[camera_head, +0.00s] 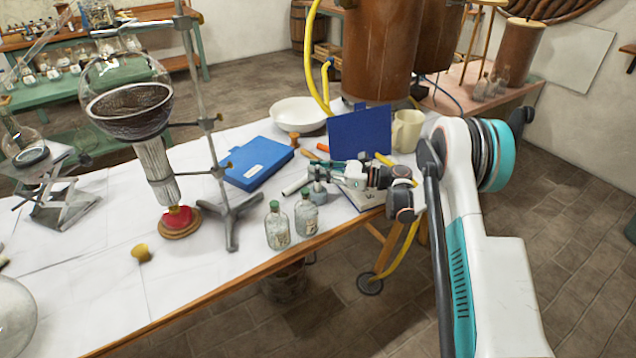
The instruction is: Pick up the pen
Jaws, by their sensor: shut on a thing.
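My gripper (318,177) is low over the table's right part, just in front of an upright blue panel. Its jaws are shut on a thin thing that looks to be the pen (295,185), a short pale rod jutting out to the left of the fingertips. The rod is small here, and the fingers hide the part between them. I cannot tell whether it touches the table.
Two stoppered glass bottles (278,226) stand close in front of my gripper. A flat blue case (258,163) lies to its left. A metal stand (232,215) is further left. A cream mug (407,131) and white bowl (299,115) stand behind. The table's front-left is mostly clear.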

